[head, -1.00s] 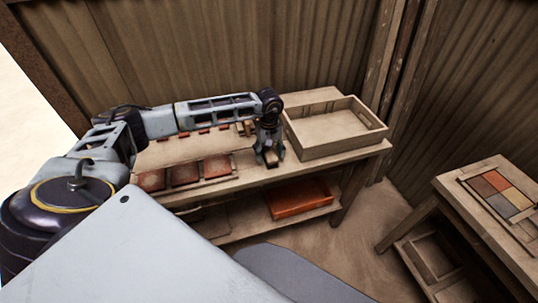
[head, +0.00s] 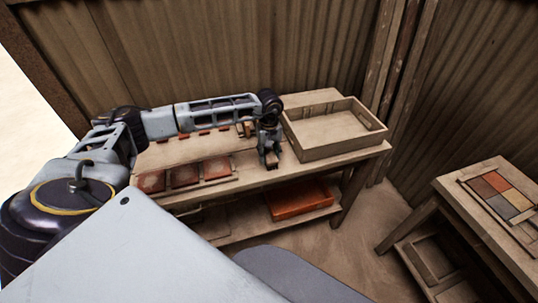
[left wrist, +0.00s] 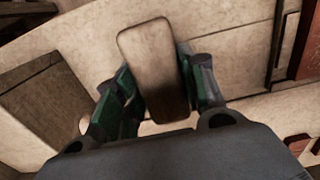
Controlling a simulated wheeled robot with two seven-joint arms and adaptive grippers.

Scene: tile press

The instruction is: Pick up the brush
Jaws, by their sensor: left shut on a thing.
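The brush shows in the left wrist view as a brown, rounded rectangular wooden block (left wrist: 155,70). It lies lengthwise between the two fingers of my left gripper (left wrist: 160,95), which is shut on it. In the head view my left gripper (head: 270,158) points down at the workbench top, just left of the wooden tray. The brush is small and mostly hidden by the fingers there. I cannot tell whether it still touches the bench. My right gripper is not in view.
The workbench (head: 255,178) carries an open wooden tray (head: 330,148) at right and several reddish tiles (head: 185,175) at left. An orange-red box (head: 300,199) sits on its lower shelf. A side table (head: 460,185) at right holds a panel of coloured tiles (head: 500,192).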

